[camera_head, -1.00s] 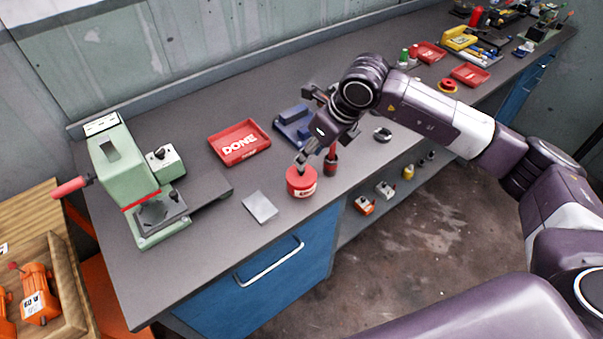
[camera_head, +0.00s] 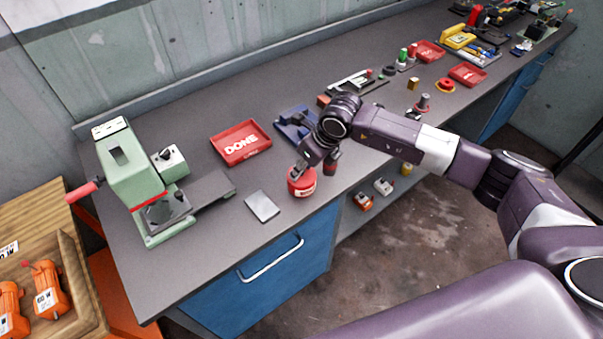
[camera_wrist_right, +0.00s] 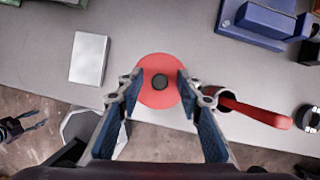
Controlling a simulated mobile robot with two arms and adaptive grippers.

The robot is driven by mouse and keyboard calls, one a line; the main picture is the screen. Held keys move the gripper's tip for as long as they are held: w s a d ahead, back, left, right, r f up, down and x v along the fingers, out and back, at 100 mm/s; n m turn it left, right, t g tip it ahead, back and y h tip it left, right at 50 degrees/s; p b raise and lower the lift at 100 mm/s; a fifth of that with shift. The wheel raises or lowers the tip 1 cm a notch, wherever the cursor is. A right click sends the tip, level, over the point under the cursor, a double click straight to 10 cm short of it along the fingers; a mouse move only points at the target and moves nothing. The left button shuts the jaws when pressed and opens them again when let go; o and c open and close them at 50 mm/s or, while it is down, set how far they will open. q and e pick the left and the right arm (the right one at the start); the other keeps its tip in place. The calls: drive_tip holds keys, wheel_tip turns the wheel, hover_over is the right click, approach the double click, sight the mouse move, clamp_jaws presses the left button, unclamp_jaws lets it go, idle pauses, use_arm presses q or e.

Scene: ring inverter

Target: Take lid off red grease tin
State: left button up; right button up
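The red grease tin (camera_head: 303,187) stands upright on the grey bench near its front edge, with a pale label on its side. Its round red lid (camera_wrist_right: 158,67) has a dark knob (camera_wrist_right: 160,82) at the middle. In the right wrist view the fingers of my right gripper (camera_wrist_right: 158,88) are apart, one on each side of the knob, with a gap to it. In the head view my right gripper (camera_head: 299,170) is directly above the tin and hides much of its top. My left gripper is not in view.
A brush with a red handle (camera_wrist_right: 258,112) stands in a cup close right of the tin. A grey plate (camera_head: 262,206) lies to the left. The red DONE tray (camera_head: 224,161) and a blue fixture (camera_head: 286,125) are behind. A green press (camera_head: 130,165) stands further left.

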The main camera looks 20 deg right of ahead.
clamp_jaws()
drive_tip(key=shift+r, duration=0.1)
